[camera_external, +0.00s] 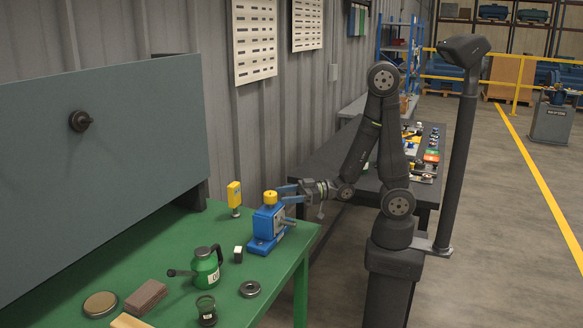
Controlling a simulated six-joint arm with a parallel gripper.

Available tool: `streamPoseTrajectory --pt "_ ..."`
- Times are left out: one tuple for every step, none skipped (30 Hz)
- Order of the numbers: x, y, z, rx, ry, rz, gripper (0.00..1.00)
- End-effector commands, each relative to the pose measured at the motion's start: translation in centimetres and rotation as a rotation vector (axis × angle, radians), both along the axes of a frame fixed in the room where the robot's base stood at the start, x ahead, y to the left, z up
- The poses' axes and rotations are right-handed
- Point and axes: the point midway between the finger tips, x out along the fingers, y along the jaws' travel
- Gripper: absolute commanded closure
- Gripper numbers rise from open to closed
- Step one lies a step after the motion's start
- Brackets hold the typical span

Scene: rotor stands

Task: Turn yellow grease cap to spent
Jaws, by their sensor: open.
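A yellow cap (270,197), which I take for the grease cap, sits on top of a blue housing (265,223) near the right end of the green table. The housing stands upright on a blue base, and a grey shaft sticks out of its right side. Any marking for spent is too small to see.
A yellow block on a post (234,198) stands behind left of the housing. A green oil can (206,268), a small white-topped block (238,254), a metal ring (250,289) and a dark jar (206,311) stand in front. A grey panel (100,150) rises along the table's back.

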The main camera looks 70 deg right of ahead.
Motion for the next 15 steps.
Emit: streamPoseTrajectory --pt "-0.1 -0.1 0.0 0.000 0.000 0.000 0.37" --pt "-0.2 -0.1 0.0 0.000 0.000 0.000 0.37" --pt "-0.2 -0.1 0.0 0.000 0.000 0.000 0.37" --pt "-0.2 -0.1 0.0 0.000 0.000 0.000 0.37" --pt "-0.2 -0.1 0.0 0.000 0.000 0.000 0.37" --pt "-0.2 -0.1 0.0 0.000 0.000 0.000 0.37" --pt "-0.2 -0.1 0.0 0.000 0.000 0.000 0.37" --pt "-0.2 -0.1 0.0 0.000 0.000 0.000 0.37" --pt "-0.2 -0.1 0.0 0.001 -0.001 0.001 0.37" --pt "-0.2 -0.1 0.1 0.002 -0.004 0.003 0.37" --pt "-0.2 0.0 0.3 0.004 -0.011 0.008 0.37" --pt "-0.3 0.2 0.7 0.009 -0.029 0.021 0.37" --pt "-0.5 0.4 1.2 0.016 -0.049 0.037 0.37" --pt "-0.7 0.7 1.9 0.025 -0.074 0.056 0.37" --pt "-0.9 1.3 2.7 0.038 -0.103 0.094 0.37"
